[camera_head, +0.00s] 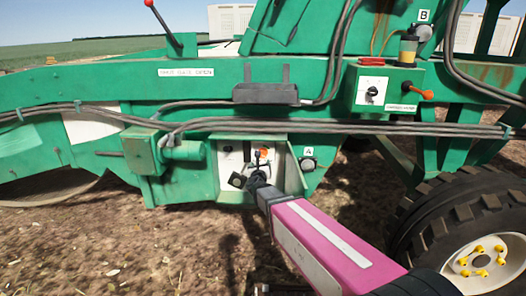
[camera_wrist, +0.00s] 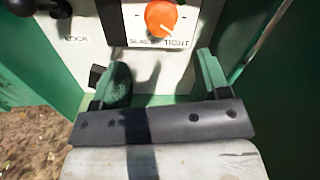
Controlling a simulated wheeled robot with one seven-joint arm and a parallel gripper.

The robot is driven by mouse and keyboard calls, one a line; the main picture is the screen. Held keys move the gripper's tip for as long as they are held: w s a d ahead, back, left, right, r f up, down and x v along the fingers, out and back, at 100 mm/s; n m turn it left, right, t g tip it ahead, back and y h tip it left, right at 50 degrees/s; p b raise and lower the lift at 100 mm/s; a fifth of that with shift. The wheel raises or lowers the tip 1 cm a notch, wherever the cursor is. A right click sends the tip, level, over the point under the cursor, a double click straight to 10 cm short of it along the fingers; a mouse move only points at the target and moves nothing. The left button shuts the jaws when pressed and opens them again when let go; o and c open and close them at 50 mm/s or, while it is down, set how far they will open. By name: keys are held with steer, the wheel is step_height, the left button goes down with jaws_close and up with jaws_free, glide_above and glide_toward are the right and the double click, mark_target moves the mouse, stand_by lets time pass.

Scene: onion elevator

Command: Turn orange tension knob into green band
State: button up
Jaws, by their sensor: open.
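In the head view the knob (camera_head: 264,151) shows as a small orange spot in the recessed panel. I cannot make out a green band in either view. My gripper (camera_wrist: 160,75) is open and empty, its two green-padded fingers apart below the knob. In the head view my gripper (camera_head: 257,177) is in front of the panel, hiding part of it.
A black-knobbed lever (camera_wrist: 25,7) stands on the panel's upper left, beside "LOCK" lettering. Green side walls flank the recess. A control box (camera_head: 380,90) with an orange-handled lever (camera_head: 419,92) is at the upper right. A large tyre (camera_head: 455,220) stands at the lower right.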

mark_target(263, 154)
steer(key=w, duration=1.1)
steer(key=shift+d, duration=0.2)
steer(key=c, duration=0.9)
